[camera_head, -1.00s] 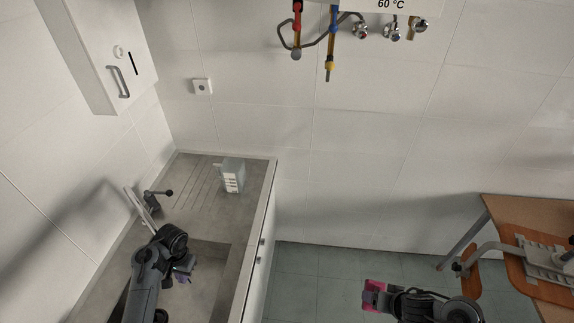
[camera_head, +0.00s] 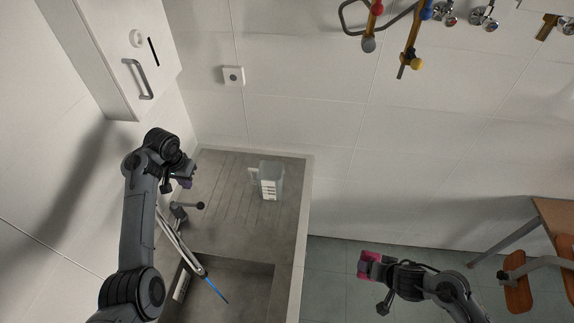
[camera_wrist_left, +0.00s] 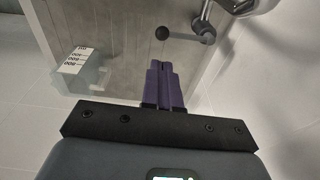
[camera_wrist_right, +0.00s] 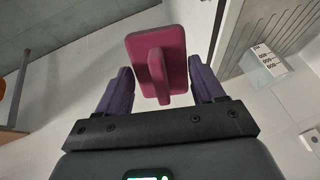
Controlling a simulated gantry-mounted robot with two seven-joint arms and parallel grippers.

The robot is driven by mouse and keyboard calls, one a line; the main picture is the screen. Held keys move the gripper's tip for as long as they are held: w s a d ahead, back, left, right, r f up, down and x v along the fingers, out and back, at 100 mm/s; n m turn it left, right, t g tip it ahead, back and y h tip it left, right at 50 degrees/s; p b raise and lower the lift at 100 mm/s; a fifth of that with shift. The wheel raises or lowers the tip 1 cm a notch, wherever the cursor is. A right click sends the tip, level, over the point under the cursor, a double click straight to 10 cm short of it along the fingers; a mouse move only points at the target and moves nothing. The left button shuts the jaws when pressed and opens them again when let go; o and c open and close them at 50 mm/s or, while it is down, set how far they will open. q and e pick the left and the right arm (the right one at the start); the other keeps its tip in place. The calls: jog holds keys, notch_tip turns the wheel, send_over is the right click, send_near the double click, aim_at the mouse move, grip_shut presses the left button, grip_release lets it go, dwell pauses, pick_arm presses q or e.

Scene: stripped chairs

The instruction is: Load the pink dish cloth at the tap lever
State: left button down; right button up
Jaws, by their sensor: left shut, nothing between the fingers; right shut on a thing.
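The tap (camera_head: 178,212) stands at the left edge of the sink counter. Its lever has a black ball knob (camera_head: 200,206) pointing right. The knob also shows in the left wrist view (camera_wrist_left: 162,33), just beyond my fingertips. My left gripper (camera_head: 187,181) is shut and empty, near the lever, apart from it in the wrist view. My right gripper (camera_head: 380,268) is shut on the pink dish cloth (camera_head: 368,262), held to the right of the counter. In the right wrist view the cloth (camera_wrist_right: 160,62) looks like a stiff pink slab with a raised fin between the spread fingers.
The tap's spout (camera_head: 188,250) reaches over the sink basin (camera_head: 235,285); a thin blue streak hangs from its end. A grey measuring jug (camera_head: 270,182) stands on the drainboard. A wall cabinet (camera_head: 115,60) is upper left. A chair and table are at the right.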

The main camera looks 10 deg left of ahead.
jog(key=shift+w+a, duration=0.35)
pick_arm(q)
send_near(199, 204)
jog(key=f, duration=0.5)
jog(key=shift+w+f+b, duration=0.1)
jog(key=shift+w+b, duration=0.25)
jog(key=shift+b, duration=0.05)
pick_arm(e)
jog(key=shift+f, duration=0.45)
pick_arm(q)
jog(key=shift+w+a+f, duration=0.1)
jog(key=shift+w+f, duration=0.05)
jog(key=shift+f, duration=0.65)
pick_arm(e)
jog(key=shift+f, duration=0.2)
